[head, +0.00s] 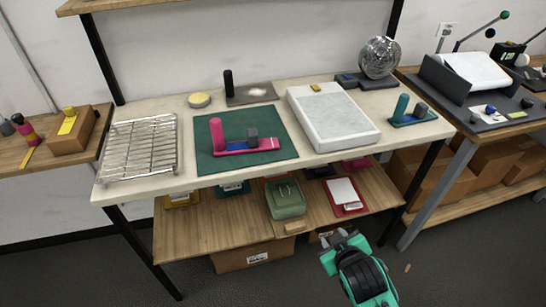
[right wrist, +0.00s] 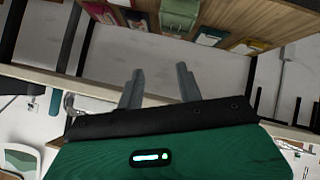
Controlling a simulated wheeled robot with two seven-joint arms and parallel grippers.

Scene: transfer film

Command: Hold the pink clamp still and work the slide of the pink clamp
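The pink clamp (head: 248,146) stands on a green mat (head: 208,161) in the middle of the table. It has a pink base, an upright pink post at its left end and a dark grey block on its right part. My right gripper (head: 341,243) is in front of the table, below its top and well away from the clamp. In the right wrist view its two grey fingers (right wrist: 159,88) are spread apart with nothing between them. My left gripper is in neither view.
A wire rack (head: 142,148) lies left of the mat and a white slab (head: 333,117) lies right of it. A teal clamp (head: 408,112) stands at the table's right end. The lower shelf (head: 190,238) holds a green container (head: 286,199) and trays.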

